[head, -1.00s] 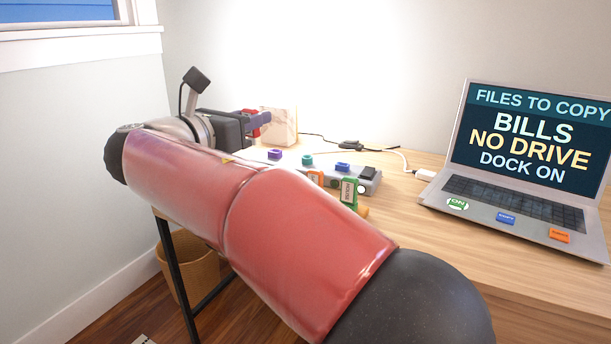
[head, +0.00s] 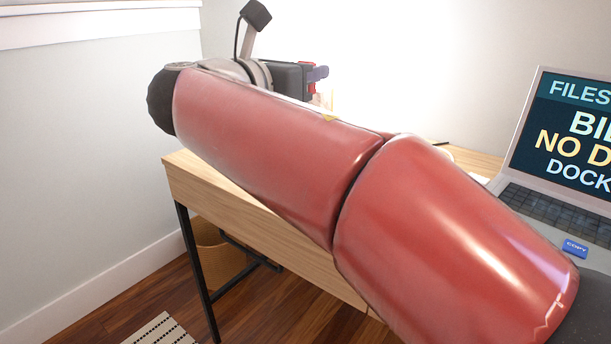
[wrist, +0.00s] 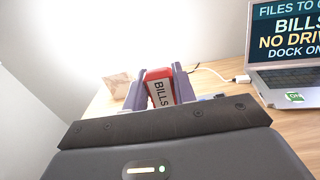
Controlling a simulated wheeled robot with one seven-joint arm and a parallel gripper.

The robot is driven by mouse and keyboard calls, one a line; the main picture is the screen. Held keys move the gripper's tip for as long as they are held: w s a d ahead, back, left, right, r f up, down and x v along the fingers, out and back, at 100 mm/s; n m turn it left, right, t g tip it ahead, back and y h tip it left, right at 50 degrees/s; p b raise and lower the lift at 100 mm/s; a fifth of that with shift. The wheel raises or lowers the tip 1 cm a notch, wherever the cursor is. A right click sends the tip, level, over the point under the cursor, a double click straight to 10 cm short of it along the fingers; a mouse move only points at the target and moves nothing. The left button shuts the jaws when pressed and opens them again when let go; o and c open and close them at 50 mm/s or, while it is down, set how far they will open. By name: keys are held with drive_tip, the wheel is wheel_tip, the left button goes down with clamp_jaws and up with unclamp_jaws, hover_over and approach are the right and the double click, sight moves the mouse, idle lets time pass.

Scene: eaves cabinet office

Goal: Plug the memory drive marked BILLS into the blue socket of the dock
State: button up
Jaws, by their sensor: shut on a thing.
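The red memory drive (wrist: 159,88) has a white label reading BILLS in the wrist view. My gripper (wrist: 163,84) is shut on it, with one purple-grey finger on each side. In the head view my gripper (head: 318,76) is at the top middle, above the far part of the desk, and only a small red part of the drive (head: 311,88) shows. The dock and its blue socket are hidden behind my red arm in the head view.
An open laptop (head: 560,130) stands at the right of the wooden desk (head: 235,192); its screen reads BILLS, NO DRIVE, DOCK ON in the wrist view. A pale block (wrist: 118,85) and a white cable plug (wrist: 241,79) are on the desk.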

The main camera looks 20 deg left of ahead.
wheel_tip(320, 180, down, 15)
drive_tip(key=b, duration=0.2)
drive_tip(key=shift+f+b, duration=0.15)
drive_tip(key=shift+b, duration=0.15)
drive_tip(key=shift+f, duration=0.2)
drive_tip(key=o, duration=0.9)
drive_tip(key=shift+o, duration=0.2)
